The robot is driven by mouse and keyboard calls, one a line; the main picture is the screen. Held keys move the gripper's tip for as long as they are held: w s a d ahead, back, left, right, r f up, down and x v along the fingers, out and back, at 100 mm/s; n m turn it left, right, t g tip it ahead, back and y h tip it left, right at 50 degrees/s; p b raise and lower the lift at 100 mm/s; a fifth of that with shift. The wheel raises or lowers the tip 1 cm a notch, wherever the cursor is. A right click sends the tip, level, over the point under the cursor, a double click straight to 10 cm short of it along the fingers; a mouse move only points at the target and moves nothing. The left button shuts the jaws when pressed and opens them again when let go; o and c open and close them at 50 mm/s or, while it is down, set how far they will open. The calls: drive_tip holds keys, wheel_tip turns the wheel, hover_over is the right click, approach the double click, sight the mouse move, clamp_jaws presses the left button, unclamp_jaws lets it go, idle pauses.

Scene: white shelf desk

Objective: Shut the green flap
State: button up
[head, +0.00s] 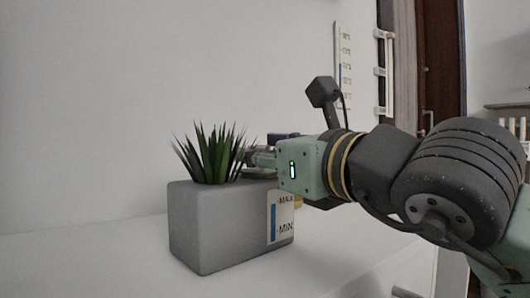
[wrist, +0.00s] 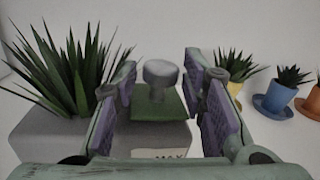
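The green flap (wrist: 158,106) is a small square plate with a grey round knob (wrist: 161,72) standing on it. It sits at the right part of a grey planter box (head: 206,232), and a thin green edge of it shows in the head view (head: 262,174). I cannot tell whether the flap lies fully flat. My gripper (head: 258,157) is at the top of the planter, over the flap. Its two purple-padded fingers are apart, one on each side of the knob, with visible gaps. My gripper hides most of the flap in the head view.
A spiky green plant (head: 212,153) fills the planter's left part, close to my gripper. In the wrist view, a blue pot (wrist: 274,98) and other small potted plants stand to the right. A white wall is behind.

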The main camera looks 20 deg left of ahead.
drive_tip(key=shift+o, duration=0.7)
drive_tip(key=v, duration=1.2)
